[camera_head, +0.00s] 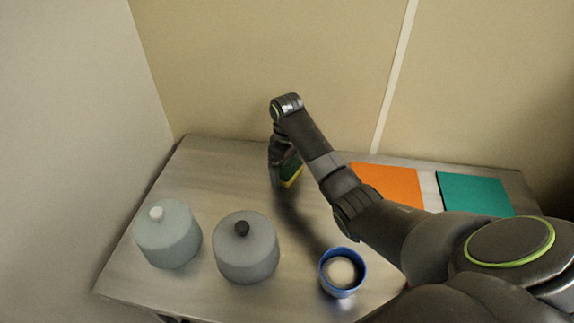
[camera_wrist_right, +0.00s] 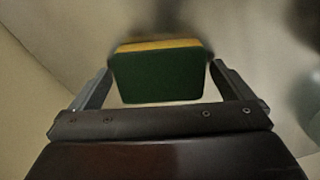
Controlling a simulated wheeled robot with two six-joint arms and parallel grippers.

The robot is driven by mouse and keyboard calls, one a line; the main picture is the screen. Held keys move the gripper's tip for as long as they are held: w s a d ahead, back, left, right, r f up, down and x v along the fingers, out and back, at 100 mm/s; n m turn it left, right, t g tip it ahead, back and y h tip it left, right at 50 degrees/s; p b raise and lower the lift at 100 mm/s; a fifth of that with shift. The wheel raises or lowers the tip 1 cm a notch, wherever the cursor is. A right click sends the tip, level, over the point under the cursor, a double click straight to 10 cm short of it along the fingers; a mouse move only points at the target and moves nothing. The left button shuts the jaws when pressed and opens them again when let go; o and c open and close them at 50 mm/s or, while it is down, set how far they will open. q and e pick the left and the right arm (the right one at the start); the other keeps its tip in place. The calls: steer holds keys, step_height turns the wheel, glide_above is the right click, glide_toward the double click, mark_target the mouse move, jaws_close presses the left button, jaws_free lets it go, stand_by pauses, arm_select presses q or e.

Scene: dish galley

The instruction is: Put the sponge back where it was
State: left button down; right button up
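The sponge (camera_head: 291,170), green with a yellow layer, is at the far middle of the metal counter, partly hidden by my right gripper (camera_head: 279,176). In the right wrist view the sponge (camera_wrist_right: 158,76) fills the space between the two fingers of my right gripper (camera_wrist_right: 160,80), its sides against them. The gripper is shut on it. I cannot tell whether the sponge touches the counter. An orange mat (camera_head: 388,184) and a teal mat (camera_head: 475,193) lie at the right, apart from the sponge. My left gripper is not in view.
A pale blue lidded pot (camera_head: 168,240) and a grey lidded pot (camera_head: 246,255) stand at the front left of the counter (camera_head: 215,180). A blue cup (camera_head: 340,285) with something whitish inside stands front middle. Walls close off the back and left. The back left counter is clear.

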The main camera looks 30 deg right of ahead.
mark_target(287, 166)
step_height(287, 166, up, 5)
steer(key=shift+w+f, duration=0.1)
steer(key=shift+f, duration=0.05)
step_height(287, 166, up, 8)
steer(key=p, duration=0.7)
steer(key=shift+f, duration=0.25)
